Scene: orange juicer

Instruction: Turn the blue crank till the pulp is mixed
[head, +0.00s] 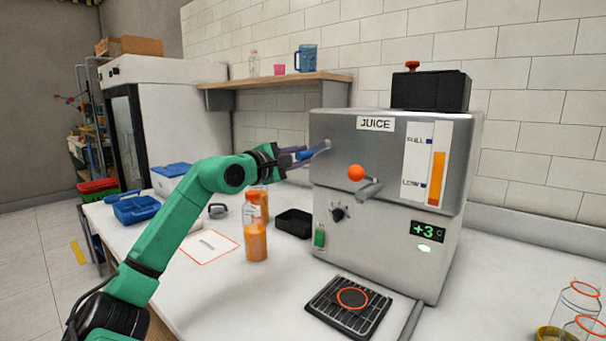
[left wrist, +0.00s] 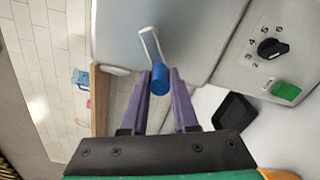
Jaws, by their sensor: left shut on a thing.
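The juicer (head: 380,160) is a large grey and white machine labelled JUICE, standing against the tiled wall. Its blue crank handle (left wrist: 159,80) sits on a pale metal arm on the machine's left part; the blue crank (head: 305,155) also shows in the head view. My left gripper (head: 292,158) reaches in from the left and is shut on the blue crank handle. In the left wrist view its purple fingers (left wrist: 160,84) lie on both sides of the handle. The pulp inside is hidden. My right gripper is not in view.
An orange juice bottle (head: 256,232) and a black tray (head: 293,223) stand left of the juicer. A spout with an orange ball knob (head: 356,173) juts out above the drip grate (head: 349,308). Glass jars (head: 577,312) stand at far right. The front counter is fairly clear.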

